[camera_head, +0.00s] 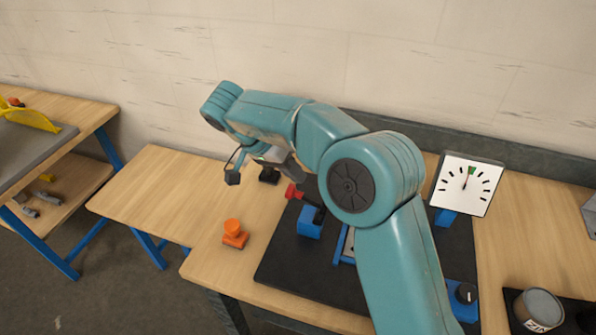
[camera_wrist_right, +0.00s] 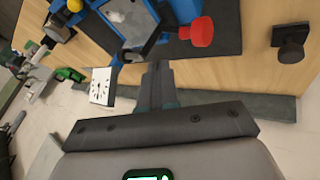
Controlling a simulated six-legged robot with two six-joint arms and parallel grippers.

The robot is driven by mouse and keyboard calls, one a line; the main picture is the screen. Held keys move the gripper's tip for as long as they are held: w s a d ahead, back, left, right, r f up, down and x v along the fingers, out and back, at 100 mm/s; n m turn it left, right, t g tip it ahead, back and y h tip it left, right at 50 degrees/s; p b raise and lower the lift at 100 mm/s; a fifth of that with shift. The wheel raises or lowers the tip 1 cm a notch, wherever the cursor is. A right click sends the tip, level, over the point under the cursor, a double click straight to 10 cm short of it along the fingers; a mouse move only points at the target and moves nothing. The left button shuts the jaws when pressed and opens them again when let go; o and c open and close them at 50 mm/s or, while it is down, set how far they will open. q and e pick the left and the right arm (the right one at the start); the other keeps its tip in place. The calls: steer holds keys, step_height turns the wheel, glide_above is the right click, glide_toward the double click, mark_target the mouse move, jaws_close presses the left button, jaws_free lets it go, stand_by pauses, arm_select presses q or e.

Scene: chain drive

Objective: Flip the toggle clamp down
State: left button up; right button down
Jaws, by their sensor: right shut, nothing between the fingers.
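The toggle clamp shows in the head view as a blue base (camera_head: 309,223) with a dark lever and a red knob (camera_head: 292,191) at its upper left end. My arm hides part of it. In the right wrist view the red knob (camera_wrist_right: 201,32) is right of my fingers, with blue clamp parts (camera_wrist_right: 185,10) behind it. My right gripper (camera_wrist_right: 157,68) is shut and empty, its fingers beside the knob with a visible gap. In the head view the right gripper's grey body (camera_head: 277,160) is just above the knob, its tips unclear. My left gripper is not in view.
An orange piece (camera_head: 234,236) stands on the wooden table left of the dark mat (camera_head: 276,272). A white dial gauge (camera_head: 466,183) stands at the back right. A black block (camera_head: 269,175) sits behind the clamp. A can (camera_head: 539,309) stands at the front right.

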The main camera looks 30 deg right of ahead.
steer(key=s+d+f+t+y+b, duration=0.3)
steer(key=b, duration=0.5)
steer(key=s+d+f+m+t+y+b, duration=0.1)
steer(key=s+d+f+t+y+b, duration=0.2)
steer(key=b, duration=0.6)
steer(key=s+d+f+t+y+b, duration=0.2)
steer(key=s+d+f+t+b, duration=0.1)
steer(key=b, duration=0.5)
steer(key=shift+s+d+f+m+t+y+b, duration=0.2)
steer(key=shift+d+f+t, duration=0.1)
steer(key=shift+d+f, duration=0.25)
steer(key=shift+s+d+f+m+t+y+b, duration=0.2)
steer(key=shift+d+f+t, duration=0.1)
steer(key=shift+d+f, duration=0.25)
steer(key=shift+s+f, duration=0.2)
steer(key=shift+f, duration=0.2)
steer(key=shift+b, duration=0.3)
